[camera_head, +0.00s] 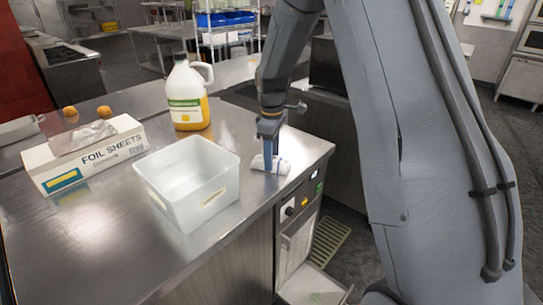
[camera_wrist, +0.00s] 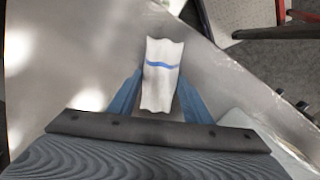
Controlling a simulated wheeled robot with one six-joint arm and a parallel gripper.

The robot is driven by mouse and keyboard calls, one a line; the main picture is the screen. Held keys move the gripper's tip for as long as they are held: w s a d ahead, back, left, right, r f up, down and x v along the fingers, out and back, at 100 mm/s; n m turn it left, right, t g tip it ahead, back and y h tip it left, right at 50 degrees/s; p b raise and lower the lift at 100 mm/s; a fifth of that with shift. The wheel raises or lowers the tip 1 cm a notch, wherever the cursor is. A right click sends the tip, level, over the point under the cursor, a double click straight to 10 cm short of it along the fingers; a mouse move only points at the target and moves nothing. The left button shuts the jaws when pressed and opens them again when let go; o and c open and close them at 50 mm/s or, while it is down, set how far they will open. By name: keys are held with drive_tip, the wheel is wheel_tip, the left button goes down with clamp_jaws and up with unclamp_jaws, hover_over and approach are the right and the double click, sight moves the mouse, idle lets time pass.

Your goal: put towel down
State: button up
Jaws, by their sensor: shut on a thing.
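The towel (camera_head: 277,165) is white and folded or rolled, with a blue stripe. It lies at or just above the steel counter top, near the right edge. It also shows in the wrist view (camera_wrist: 161,82), between the blue fingers. My gripper (camera_head: 270,155) points down and is shut on the towel. In the wrist view my gripper (camera_wrist: 158,100) has one finger on each side of it. Whether the towel fully touches the counter is hard to tell.
A white open bin (camera_head: 172,206) stands left of the towel. A jug (camera_head: 186,100) of yellow liquid stands behind it. A foil sheets box (camera_head: 85,160) and two orange round items (camera_head: 105,111) are at the left. The counter's edge (camera_head: 305,171) is close on the right.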

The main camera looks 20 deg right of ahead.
drive_tip(key=shift+f, duration=0.1)
drive_tip(key=o, duration=1)
wheel_tip(320, 180, up, 12)
drive_tip(key=b, duration=0.3)
drive_tip(key=s+f+m, duration=0.5)
drive_tip(key=s, duration=0.8)
drive_tip(key=s+f+m+t, duration=0.1)
drive_tip(key=s+f+m, duration=0.5)
drive_tip(key=s, duration=0.7)
drive_tip(key=shift+a+f, duration=0.2)
